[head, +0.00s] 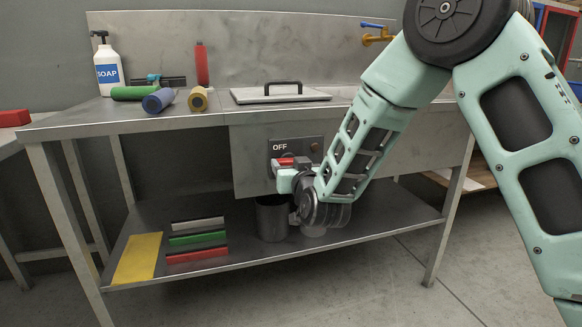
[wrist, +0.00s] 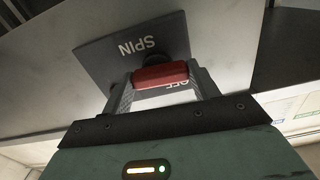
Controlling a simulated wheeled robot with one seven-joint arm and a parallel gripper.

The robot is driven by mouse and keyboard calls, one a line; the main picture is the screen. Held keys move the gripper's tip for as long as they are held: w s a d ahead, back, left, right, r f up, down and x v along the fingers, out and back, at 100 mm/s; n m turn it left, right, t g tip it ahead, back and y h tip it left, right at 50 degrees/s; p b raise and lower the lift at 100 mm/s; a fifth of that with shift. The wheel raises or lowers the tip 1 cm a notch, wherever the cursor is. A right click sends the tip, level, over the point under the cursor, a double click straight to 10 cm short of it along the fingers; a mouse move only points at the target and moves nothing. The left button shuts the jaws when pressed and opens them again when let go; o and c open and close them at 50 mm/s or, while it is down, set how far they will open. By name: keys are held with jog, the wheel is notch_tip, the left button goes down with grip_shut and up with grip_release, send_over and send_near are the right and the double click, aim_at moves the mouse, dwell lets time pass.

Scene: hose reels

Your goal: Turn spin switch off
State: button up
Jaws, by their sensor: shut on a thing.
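The spin switch is a dark plate (head: 314,145) on the front panel of the metal bench, with a red handle (head: 285,161). The word OFF shows above the handle in the head view. In the wrist view the plate (wrist: 120,50) appears upside down, with SPIN readable and OFF partly hidden by the red handle (wrist: 161,75). My gripper (wrist: 162,82) is shut on the red handle, one finger at each end of it. In the head view my gripper (head: 284,170) reaches the switch from the lower right and hides the plate's lower part.
On the bench top are a soap bottle (head: 108,66), several rollers, and a lid with a black handle (head: 281,94). A metal pot (head: 271,217) stands on the lower shelf below the switch, close to my wrist. Colored bars and a yellow sheet (head: 138,257) lie to its left.

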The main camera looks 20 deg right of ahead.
jog(key=shift+d+r+m+b, duration=0.1)
jog(key=shift+m+b, duration=1.75)
jog(key=shift+m, duration=2.5)
jog(key=shift+d+m+b, duration=0.1)
jog(key=shift+m+b, duration=1.7)
jog(key=shift+m, duration=2.55)
jog(key=o, duration=1)
